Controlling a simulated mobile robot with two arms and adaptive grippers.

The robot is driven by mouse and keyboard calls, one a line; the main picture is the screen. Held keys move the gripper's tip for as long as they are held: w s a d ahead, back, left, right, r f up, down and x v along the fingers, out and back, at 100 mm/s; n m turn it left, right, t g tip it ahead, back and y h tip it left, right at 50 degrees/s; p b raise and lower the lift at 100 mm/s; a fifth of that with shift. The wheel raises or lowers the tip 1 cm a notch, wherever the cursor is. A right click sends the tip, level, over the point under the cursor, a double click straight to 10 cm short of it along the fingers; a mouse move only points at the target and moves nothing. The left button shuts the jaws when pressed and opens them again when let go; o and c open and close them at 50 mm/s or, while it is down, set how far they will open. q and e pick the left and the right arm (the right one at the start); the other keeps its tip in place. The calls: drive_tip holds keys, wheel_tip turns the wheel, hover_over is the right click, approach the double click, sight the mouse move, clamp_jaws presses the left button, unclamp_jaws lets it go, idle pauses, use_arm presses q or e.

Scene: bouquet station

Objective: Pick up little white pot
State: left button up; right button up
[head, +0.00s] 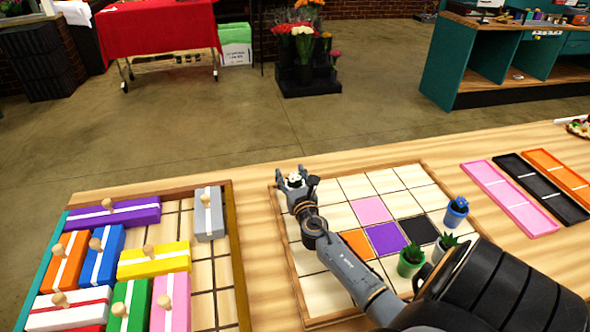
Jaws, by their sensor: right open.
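A little white pot (437,254) with a green spiky plant stands on the tile board (437,172) at its right side, partly hidden by my right arm. A green pot (408,266) with a plant is just left of it, and a blue pot (455,215) is behind it. My right gripper (294,180) is open at the board's far left corner, well left of these pots. A small white and dark patch shows between its fingers; I cannot tell what it is. My left gripper is out of view.
A wooden tray (236,262) with colourful knobbed blocks lies at the left. Pink (508,200), black (541,188) and orange (562,176) trays lie at the right. The board has pink, orange, purple and black tiles among pale ones.

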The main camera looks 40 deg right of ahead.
drive_tip(key=shift+f, duration=0.1)
clamp_jaws()
drive_tip(key=shift+r, duration=0.2)
